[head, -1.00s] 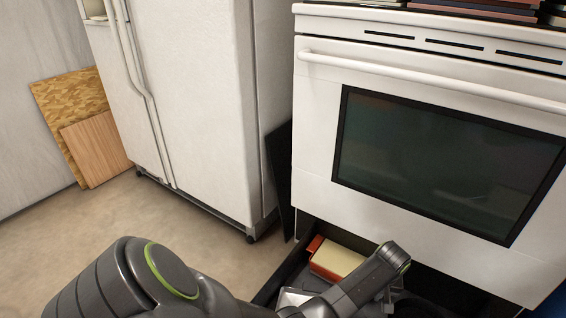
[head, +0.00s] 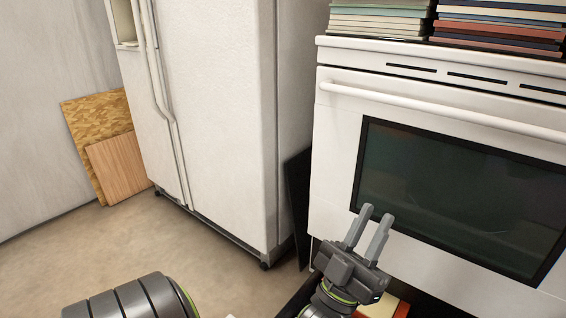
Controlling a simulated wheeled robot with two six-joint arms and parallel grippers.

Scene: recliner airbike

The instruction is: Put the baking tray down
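I cannot clearly identify a baking tray. A thin dark flat panel (head: 298,205) stands upright in the gap between the fridge and the oven; I cannot tell if it is the tray. My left gripper (head: 376,213) is in front of the lower left of the oven door, fingers pointing up, with a gap between them and nothing held. My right gripper is out of view.
The white oven (head: 335,150) fills the right side, with stacks of books (head: 500,28) on top. An open drawer below it holds a red and cream object (head: 383,307), partly hidden by my arm. The white fridge (head: 220,110) stands left. Floor (head: 190,255) before it is clear.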

